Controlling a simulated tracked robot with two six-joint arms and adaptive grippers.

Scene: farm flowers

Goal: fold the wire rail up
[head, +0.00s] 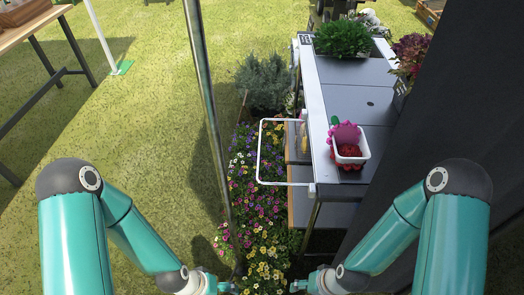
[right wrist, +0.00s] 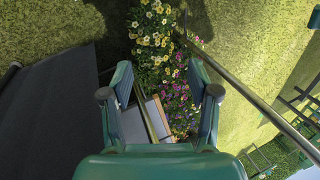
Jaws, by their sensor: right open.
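The white wire rail (head: 260,152) is a U-shaped loop on the left long side of the cart (head: 313,92). It reaches out to the left over the flowers, below the level of the cart top; its exact tilt is hard to tell. My right gripper (head: 298,286) is at the bottom edge of the head view, nearer to me than the rail and apart from it. In the right wrist view its fingers (right wrist: 165,88) are spread with nothing between them. My left gripper (head: 228,287) is at the bottom edge, partly cut off, and its jaws are unclear.
A white pot with a pink frill and red contents (head: 349,150) stands on the cart top. A green plant (head: 343,38) is at its far end. Flowers (head: 262,205) grow below the rail. A metal pole (head: 207,100) rises left of them. A dark panel (head: 450,110) blocks the right.

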